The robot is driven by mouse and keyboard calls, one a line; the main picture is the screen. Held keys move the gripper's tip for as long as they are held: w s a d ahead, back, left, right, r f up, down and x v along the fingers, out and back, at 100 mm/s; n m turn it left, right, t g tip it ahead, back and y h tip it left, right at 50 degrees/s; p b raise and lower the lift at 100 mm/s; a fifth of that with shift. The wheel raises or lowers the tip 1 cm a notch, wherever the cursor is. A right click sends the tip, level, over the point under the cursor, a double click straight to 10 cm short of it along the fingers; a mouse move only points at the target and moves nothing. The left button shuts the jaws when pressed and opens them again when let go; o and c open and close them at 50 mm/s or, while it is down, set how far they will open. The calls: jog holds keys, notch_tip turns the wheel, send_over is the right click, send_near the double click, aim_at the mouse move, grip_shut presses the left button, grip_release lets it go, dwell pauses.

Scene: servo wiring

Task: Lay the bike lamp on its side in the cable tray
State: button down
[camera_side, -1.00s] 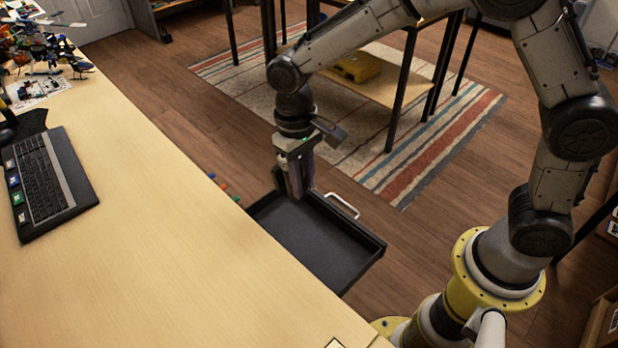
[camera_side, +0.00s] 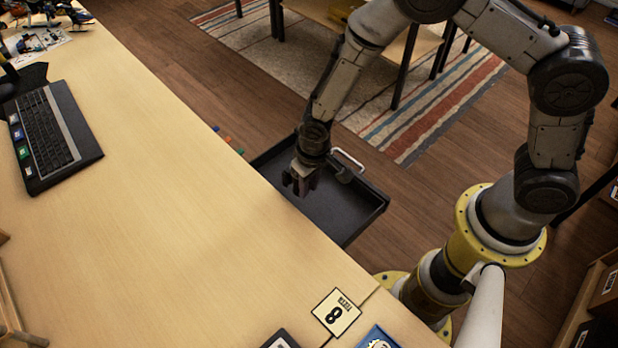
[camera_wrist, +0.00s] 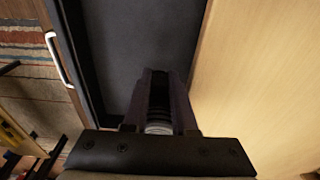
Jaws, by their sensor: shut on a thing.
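The cable tray (camera_side: 340,222) is a black open drawer with a white handle, beside the desk's edge; it also shows in the wrist view (camera_wrist: 115,50). My gripper (camera_side: 299,186) is low over the tray, near its desk side, with its fingers tilted. In the wrist view my gripper (camera_wrist: 160,88) is shut on a dark ribbed cylinder with a pale ring, which I take as the bike lamp (camera_wrist: 158,128). The fingers hide much of the lamp. I cannot tell whether it touches the tray floor.
The desk (camera_side: 180,200) borders the tray closely on the left. Small coloured pieces (camera_side: 228,139) show at the desk edge. The tray floor to the right of my gripper looks bare.

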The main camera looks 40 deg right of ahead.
jog(key=shift+f, duration=2.9)
jog(key=shift+f, duration=0.6)
jog(key=c, duration=0.6)
grip_release()
jog(key=shift+c, duration=0.2)
